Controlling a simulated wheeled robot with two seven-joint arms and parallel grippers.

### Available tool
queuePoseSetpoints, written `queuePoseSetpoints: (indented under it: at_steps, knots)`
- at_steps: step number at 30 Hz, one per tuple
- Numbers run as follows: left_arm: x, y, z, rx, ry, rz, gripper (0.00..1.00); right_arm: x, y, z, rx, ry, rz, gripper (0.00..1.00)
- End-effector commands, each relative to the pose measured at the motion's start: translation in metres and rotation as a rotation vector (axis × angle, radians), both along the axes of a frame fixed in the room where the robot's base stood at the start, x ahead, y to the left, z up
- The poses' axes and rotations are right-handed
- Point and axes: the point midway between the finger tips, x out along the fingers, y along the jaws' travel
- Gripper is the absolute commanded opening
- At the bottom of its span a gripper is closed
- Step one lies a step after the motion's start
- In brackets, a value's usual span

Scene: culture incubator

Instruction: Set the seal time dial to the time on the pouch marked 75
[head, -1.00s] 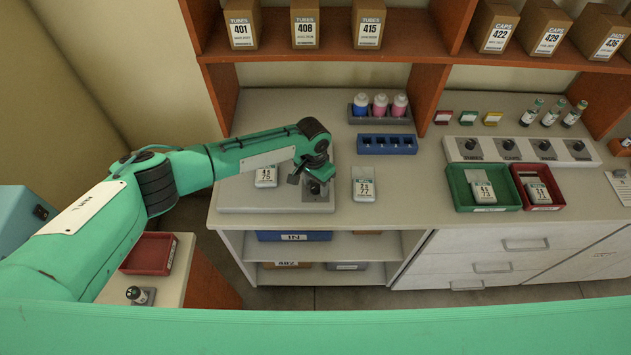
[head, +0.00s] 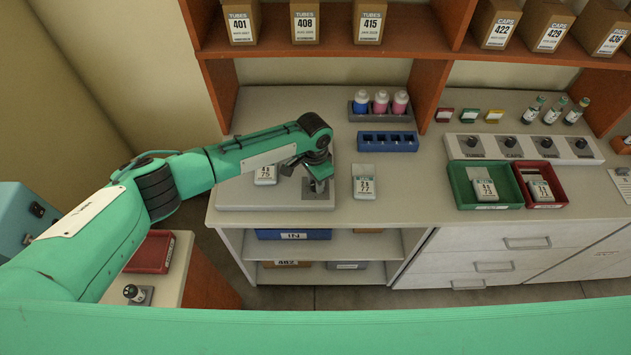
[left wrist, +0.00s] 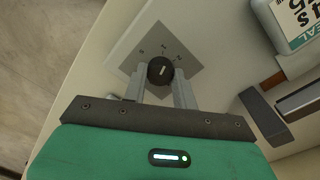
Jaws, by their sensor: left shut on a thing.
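The pouch marked 75 (head: 265,174) lies on the pale sealer block (head: 240,206) on the counter, left of my left gripper. Part of a white label with large print, including "SEAL", shows at the upper right of the left wrist view (left wrist: 298,18); its digits are cut off. The seal time dial is a black round knob (left wrist: 160,70) with a white pointer line, on a grey plate (left wrist: 185,52) with small marks too blurred to read. My left gripper (head: 318,187) is shut on the knob, a finger on either side in the left wrist view (left wrist: 161,82). My right gripper is not in view.
A pouch marked 77 (head: 364,182) lies right of the block. A blue rack (head: 387,143) and bottles (head: 381,102) stand behind. Green (head: 462,198) and red (head: 553,198) trays hold pouches farther right, before a panel of several knobs (head: 480,156).

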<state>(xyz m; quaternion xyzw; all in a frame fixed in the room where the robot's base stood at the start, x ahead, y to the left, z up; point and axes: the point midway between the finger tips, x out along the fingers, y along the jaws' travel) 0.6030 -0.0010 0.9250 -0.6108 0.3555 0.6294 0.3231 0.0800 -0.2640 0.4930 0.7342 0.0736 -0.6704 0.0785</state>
Motion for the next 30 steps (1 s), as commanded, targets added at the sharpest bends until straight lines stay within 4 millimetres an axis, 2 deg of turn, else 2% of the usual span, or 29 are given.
queuePoseSetpoints:
  at_steps: [9,30]
  knots:
    - [0.0,-0.002,-0.001,-0.003,-0.001,-0.299,0.05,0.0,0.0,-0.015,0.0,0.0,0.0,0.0]
    - [-0.001,-0.003,0.0,-0.003,-0.003,-0.965,0.05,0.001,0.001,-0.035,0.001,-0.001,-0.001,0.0]
